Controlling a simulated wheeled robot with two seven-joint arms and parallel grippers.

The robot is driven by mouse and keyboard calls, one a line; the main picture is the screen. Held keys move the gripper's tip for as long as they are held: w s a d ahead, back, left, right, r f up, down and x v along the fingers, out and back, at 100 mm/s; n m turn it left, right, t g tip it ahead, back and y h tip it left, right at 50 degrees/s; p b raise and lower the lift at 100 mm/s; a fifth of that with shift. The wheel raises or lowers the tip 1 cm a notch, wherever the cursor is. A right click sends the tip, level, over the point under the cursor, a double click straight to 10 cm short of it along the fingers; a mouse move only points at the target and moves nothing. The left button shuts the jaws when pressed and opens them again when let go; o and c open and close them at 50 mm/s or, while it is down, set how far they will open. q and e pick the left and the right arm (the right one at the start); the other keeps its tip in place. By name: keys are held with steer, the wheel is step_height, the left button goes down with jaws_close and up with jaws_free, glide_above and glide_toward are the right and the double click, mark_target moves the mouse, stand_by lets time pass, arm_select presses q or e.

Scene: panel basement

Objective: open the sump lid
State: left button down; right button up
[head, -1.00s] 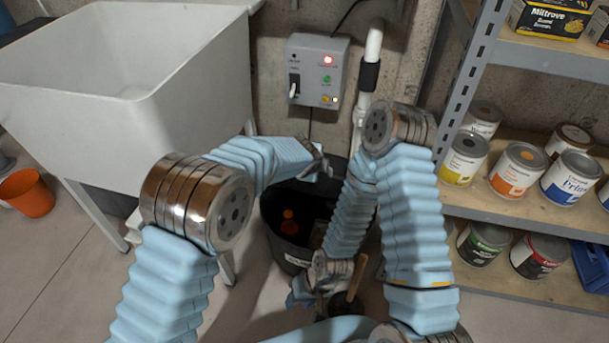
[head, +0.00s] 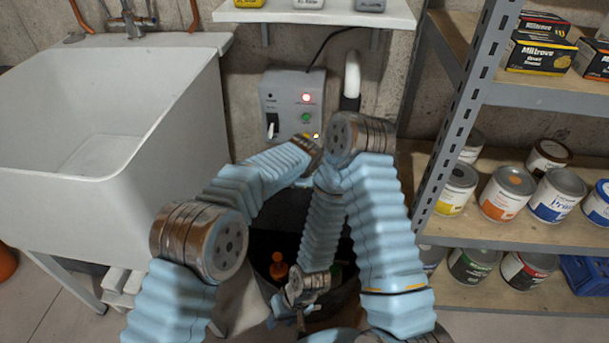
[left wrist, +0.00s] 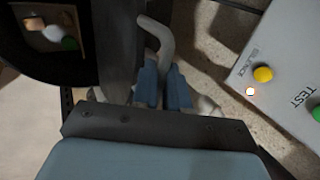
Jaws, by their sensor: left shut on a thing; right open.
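The black sump basin (head: 262,243) stands on the floor below the alarm box. Its top is open, and orange and green items show inside. The dark sump lid (left wrist: 116,45) stands tipped up on edge in the left wrist view, with a grey curved handle (left wrist: 165,38). My left gripper (left wrist: 163,84) has its blue fingers shut on this handle. In the head view its fingers are hidden behind its wrist, just under the alarm box. My right gripper (head: 292,318) is open in front of the basin, low in the picture and partly hidden by my arm.
The alarm box (head: 290,100) on the wall is close to my left gripper; its buttons (left wrist: 263,74) show in the wrist view. A white sink (head: 110,110) is at left, a shelf rack with paint cans (head: 507,193) at right.

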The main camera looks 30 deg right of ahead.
arm_select(q)
steer(key=shift+s+f, duration=0.2)
steer(key=shift+f, duration=0.4)
steer(key=c, duration=1.3)
jaws_free()
steer(key=v, duration=0.4)
steer(key=b+v, duration=0.1)
steer(key=v, duration=0.9)
steer(key=shift+w+r, duration=0.25)
steer(key=shift+w, duration=0.05)
steer(key=shift+d, duration=0.1)
